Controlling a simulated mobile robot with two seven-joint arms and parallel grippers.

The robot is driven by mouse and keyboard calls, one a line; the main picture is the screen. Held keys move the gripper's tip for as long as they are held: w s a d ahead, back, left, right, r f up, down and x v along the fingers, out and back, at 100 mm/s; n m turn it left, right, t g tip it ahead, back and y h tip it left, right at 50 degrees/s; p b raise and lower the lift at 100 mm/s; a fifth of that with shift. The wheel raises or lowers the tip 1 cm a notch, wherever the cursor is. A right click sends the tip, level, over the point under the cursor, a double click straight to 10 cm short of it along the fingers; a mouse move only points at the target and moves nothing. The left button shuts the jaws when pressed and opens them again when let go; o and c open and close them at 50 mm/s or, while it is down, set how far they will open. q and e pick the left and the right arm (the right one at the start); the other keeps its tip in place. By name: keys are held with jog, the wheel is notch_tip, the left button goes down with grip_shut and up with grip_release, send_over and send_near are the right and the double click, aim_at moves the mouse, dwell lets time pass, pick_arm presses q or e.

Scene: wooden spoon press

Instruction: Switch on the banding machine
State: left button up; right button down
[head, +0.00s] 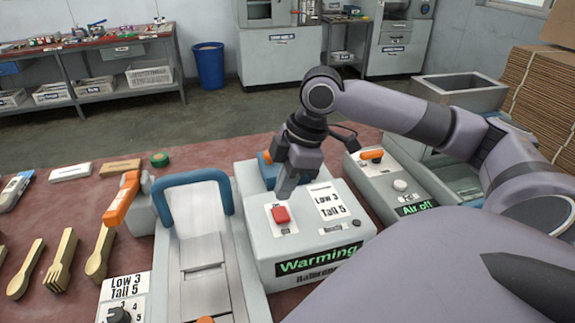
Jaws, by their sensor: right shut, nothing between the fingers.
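A light grey box machine (258,250) stands on the red bench, with a red square button (281,214) on a white plate on its top. Its lit green display (318,259) reads "Warming"; the name below is too small to read surely, so I cannot confirm it is the banding machine. A card (328,202) on top reads "Low 3 Tall 5". My right gripper (286,190) points down over the machine, shut and empty, just behind the red button in the picture. I cannot tell whether it touches the machine. My left gripper is not in view.
A press with a blue handle (192,178) and an orange lever (122,198) stand left of the box. Wooden utensils (61,260) lie further left. A unit reading "Air off" (400,190) stands right, under my right arm. A dial (119,314) is front left.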

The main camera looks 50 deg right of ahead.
jog(key=w+d+v, duration=0.1)
jog(key=w+v, duration=0.1)
jog(key=v, duration=0.8)
jog(key=shift+w+d+p, duration=0.25)
jog(key=shift+w+p, duration=0.1)
